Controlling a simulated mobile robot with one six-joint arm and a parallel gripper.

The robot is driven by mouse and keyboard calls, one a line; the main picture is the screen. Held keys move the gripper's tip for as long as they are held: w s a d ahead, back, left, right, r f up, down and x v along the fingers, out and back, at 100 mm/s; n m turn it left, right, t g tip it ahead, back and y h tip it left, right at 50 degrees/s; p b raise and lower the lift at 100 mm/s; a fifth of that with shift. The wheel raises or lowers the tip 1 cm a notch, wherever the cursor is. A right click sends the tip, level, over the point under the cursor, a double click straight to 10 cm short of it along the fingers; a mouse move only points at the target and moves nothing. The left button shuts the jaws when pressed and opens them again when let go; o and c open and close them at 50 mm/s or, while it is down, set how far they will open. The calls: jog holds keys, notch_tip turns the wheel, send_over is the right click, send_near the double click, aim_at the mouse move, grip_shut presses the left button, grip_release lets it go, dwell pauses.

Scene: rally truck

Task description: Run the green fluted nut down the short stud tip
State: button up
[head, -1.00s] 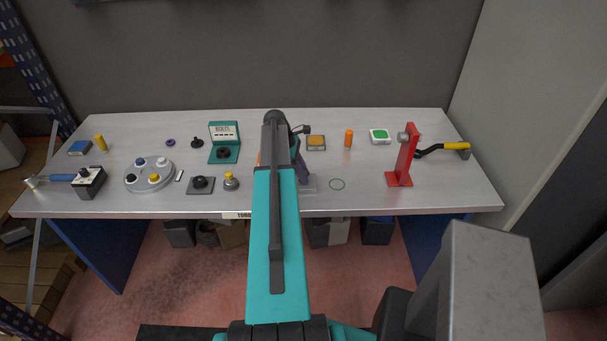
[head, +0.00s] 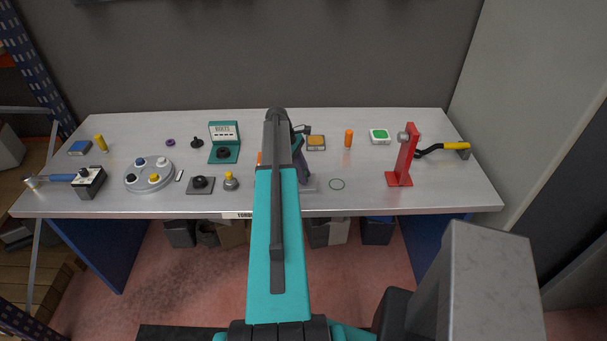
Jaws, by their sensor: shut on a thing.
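My gripper (head: 303,165) is over the middle of the bench, mostly hidden behind my teal arm; only a dark part shows at the arm's right side. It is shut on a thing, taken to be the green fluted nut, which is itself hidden. The short stud tip cannot be made out. A sliver of something pale and flat shows just below the gripper, but its kind cannot be told.
The bench (head: 445,190) holds a red upright stand (head: 403,160) at right, with a yellow-handled tool (head: 452,147) beside it. An orange cylinder (head: 348,138) and a green-topped block (head: 380,136) stand behind. A round grey tray (head: 148,186) and a bolts box (head: 223,153) are at left.

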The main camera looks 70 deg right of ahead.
jog(key=shift+a+m, duration=0.1)
jog(key=shift+m, duration=0.3)
jog(key=shift+m+y, duration=0.5)
jog(key=shift+m, duration=0.3)
jog(key=shift+m+y, duration=0.3)
jog(key=shift+m, duration=0.6)
jog(key=o, duration=0.6)
